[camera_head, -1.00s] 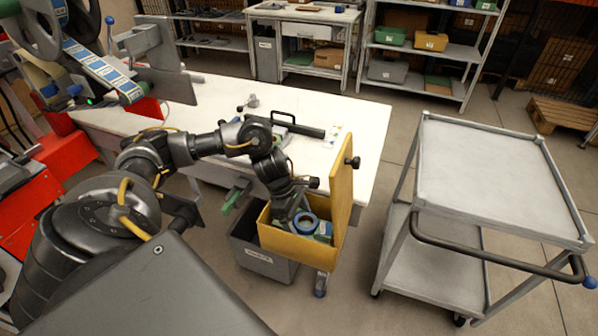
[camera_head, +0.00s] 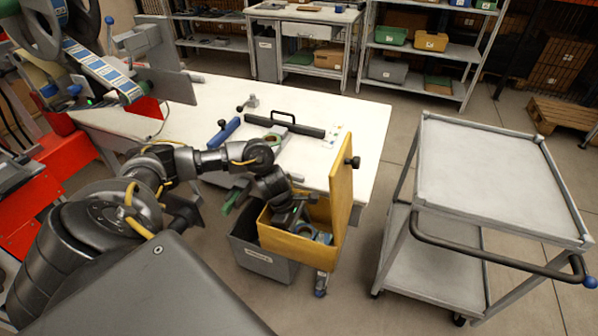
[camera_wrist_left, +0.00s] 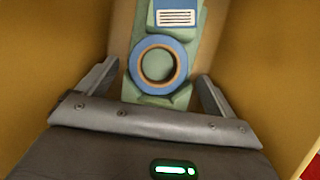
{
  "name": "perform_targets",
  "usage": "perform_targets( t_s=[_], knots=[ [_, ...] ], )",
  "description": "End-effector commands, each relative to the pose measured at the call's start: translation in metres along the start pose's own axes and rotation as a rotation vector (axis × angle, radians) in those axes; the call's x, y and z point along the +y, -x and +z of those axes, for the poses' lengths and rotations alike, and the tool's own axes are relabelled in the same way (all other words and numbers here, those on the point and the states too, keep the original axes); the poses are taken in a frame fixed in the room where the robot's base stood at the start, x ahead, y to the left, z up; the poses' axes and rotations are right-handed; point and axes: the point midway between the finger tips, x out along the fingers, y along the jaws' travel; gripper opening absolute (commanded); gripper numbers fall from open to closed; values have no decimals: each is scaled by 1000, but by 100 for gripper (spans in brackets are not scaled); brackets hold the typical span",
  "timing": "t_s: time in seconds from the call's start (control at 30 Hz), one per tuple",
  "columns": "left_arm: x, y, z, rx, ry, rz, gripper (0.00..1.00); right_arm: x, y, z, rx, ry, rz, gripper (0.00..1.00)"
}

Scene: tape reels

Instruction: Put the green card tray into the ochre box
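The ochre box (camera_head: 285,244) stands with its lid (camera_head: 341,185) raised, at the near edge of the white table. The green card tray (camera_wrist_left: 187,60) lies inside the box, with a blue ring-shaped reel (camera_wrist_left: 157,66) and a blue-and-white label on it. In the head view the tray (camera_head: 322,237) shows only partly, behind my gripper and the box wall. My left gripper (camera_head: 296,222) reaches down into the box. In the left wrist view its fingers (camera_wrist_left: 156,85) are apart on either side of the tray, with gaps to it. My right gripper is not in view.
A grey bin (camera_head: 262,262) stands just below and left of the box. The white table (camera_head: 362,122) holds a black-handled tool (camera_head: 285,123) and a blue bar (camera_head: 225,132). A grey cart (camera_head: 490,180) stands at the right, its top empty.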

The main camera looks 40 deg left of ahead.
Motion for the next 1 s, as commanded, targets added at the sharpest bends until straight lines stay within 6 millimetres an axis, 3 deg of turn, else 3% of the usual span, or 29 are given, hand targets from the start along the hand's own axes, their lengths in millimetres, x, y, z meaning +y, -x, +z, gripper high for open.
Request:
perform_targets(
  t_s=[0.3,0.43,0.8,1.0],
  knots=[
    [0,1,0,-1,0,1,97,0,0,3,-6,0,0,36],
    [1,11,1,-3,-2,3,97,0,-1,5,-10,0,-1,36],
    [1,85,0,-1,-2,5,97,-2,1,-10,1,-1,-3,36],
    [1,112,1,-3,-1,3,97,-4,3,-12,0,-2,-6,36]
  ],
)
